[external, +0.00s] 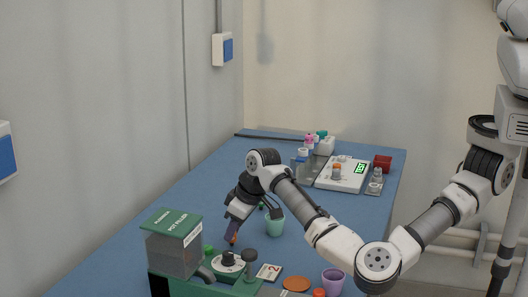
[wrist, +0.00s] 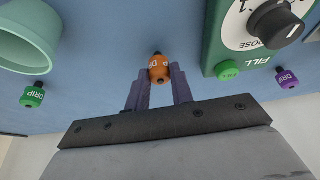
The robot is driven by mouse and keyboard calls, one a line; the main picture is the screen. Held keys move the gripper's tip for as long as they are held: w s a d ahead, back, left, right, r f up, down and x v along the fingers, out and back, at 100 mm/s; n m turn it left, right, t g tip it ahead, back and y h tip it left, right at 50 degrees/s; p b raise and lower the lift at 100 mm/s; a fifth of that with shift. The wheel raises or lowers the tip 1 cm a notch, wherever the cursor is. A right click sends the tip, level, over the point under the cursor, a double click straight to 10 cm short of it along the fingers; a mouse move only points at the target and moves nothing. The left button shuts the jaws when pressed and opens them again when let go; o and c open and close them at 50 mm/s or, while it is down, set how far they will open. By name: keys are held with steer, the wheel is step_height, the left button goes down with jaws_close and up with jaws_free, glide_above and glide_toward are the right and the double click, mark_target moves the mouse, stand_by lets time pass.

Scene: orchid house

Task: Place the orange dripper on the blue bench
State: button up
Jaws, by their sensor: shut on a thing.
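The orange dripper (wrist: 159,68) is between the two purple fingers of my gripper (wrist: 160,84) in the wrist view, and the fingers are shut on it. In the external view my gripper (external: 232,236) points down, low over the blue bench (external: 185,195), beside the pot filler. The dripper is small and mostly hidden there. I cannot tell whether it touches the bench. The bench also fills the background of the wrist view (wrist: 110,50).
The green pot filler (external: 170,245) stands close by; its dial panel (wrist: 215,45) is right of the dripper in the wrist view. A mint pot (external: 275,225), a green dripper (wrist: 34,96) and a purple dripper (wrist: 287,78) are near. Bare bench lies left and behind.

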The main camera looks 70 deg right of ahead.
steer(key=o, duration=1)
steer(key=shift+f, duration=0.1)
steer(key=shift+c, duration=0.2)
steer(key=shift+r, duration=0.25)
steer(key=b+v, duration=0.2)
steer(key=v, duration=1)
steer(key=shift+b, duration=0.3)
steer(key=shift+f, duration=0.1)
